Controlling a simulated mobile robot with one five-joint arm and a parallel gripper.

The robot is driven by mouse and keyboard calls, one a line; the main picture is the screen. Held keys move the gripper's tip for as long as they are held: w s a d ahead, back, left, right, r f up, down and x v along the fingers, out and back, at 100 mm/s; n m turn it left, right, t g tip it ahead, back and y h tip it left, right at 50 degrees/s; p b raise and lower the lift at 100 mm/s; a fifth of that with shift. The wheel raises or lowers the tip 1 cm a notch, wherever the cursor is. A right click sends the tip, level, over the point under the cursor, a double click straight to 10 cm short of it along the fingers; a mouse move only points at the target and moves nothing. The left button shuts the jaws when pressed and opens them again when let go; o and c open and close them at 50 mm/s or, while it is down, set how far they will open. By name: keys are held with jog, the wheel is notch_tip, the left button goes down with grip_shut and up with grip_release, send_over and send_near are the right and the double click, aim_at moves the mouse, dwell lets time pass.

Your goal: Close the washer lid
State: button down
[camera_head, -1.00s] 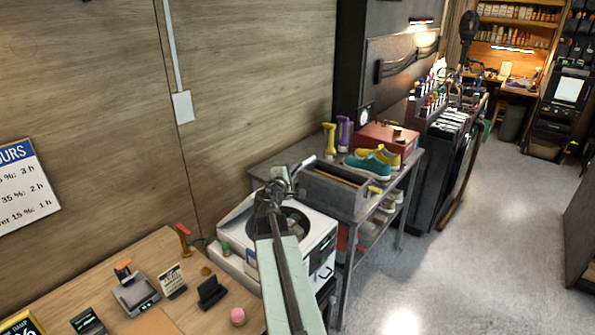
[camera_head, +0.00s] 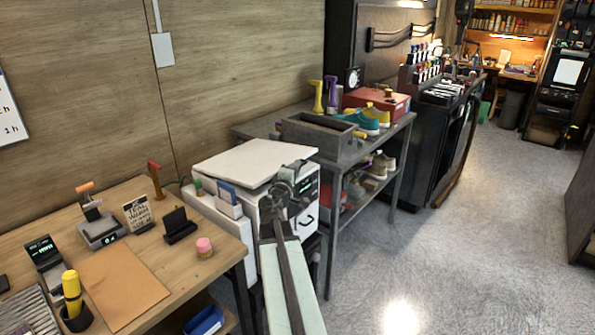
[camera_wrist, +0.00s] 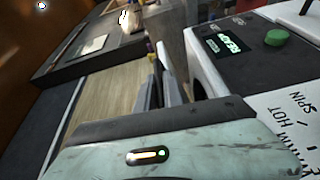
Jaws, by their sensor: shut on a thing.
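The white washer (camera_head: 228,225) stands between the wooden desk and the grey metal table. Its flat white lid (camera_head: 250,160) lies across the top and covers the drum opening. The lid looks nearly level; I cannot tell whether its front edge rests fully on the body. My gripper (camera_head: 285,187) is at the lid's front edge, shut on the lid; the grip itself is mostly hidden by my wrist. In the wrist view, my gripper's fingers (camera_wrist: 163,88) are close together beside the washer's dark control panel (camera_wrist: 240,45), which has a green knob (camera_wrist: 276,38).
The metal table (camera_head: 350,160) behind holds a grey bin (camera_head: 318,135), sneakers and a red box. The floor at right is clear.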

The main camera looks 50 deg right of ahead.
jog(key=shift+f+b, duration=0.35)
jog(key=shift+f, duration=0.35)
jog(key=shift+s, duration=0.1)
jog(key=c, duration=1.8)
grip_release()
jog(key=shift+o, duration=0.2)
